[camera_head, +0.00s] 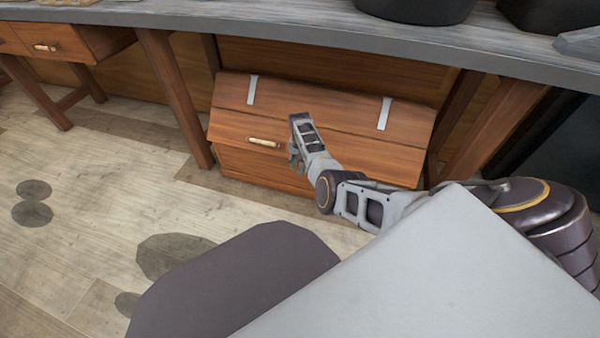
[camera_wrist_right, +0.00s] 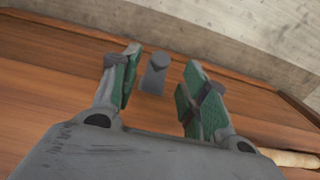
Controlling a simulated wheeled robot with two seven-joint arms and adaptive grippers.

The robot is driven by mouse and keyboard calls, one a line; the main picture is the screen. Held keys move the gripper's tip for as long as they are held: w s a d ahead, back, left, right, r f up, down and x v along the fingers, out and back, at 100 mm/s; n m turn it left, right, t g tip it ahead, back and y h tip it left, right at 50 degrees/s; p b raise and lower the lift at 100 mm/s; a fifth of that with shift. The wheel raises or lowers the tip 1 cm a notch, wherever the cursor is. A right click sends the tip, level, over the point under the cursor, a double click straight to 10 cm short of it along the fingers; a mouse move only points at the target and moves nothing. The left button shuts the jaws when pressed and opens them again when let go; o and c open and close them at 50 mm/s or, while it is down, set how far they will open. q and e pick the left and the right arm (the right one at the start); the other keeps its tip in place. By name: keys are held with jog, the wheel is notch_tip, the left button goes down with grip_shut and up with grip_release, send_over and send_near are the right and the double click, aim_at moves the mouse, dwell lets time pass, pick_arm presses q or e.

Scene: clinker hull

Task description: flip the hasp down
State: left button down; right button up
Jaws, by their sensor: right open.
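A wooden chest (camera_head: 345,110) stands under the counter, its sloping lid closed, with two pale metal straps on top. In the right wrist view a small grey hasp (camera_wrist_right: 155,74) with a rounded end sits on the brown wood. It lies in the gap between my right fingers (camera_wrist_right: 158,88), apart from both as far as I can see. In the head view my right gripper (camera_head: 294,158) is at the front of the chest lid and hides the hasp. The right gripper is open and holds nothing. My left gripper is not in view.
A pale handle (camera_head: 264,142) is on the chest front, left of my right gripper, and also shows in the wrist view (camera_wrist_right: 290,158). The grey counter (camera_head: 300,22) overhangs the chest, with table legs either side. The plank floor (camera_head: 120,190) at left is mostly open.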

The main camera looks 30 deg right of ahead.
aim_at(300, 168)
jog(key=shift+f+b, duration=1.1)
jog(key=shift+f, duration=0.75)
jog(key=shift+f+b, duration=0.3)
jog(key=shift+f, duration=0.15)
jog(key=shift+c, duration=0.5)
jog(key=c, duration=0.8)
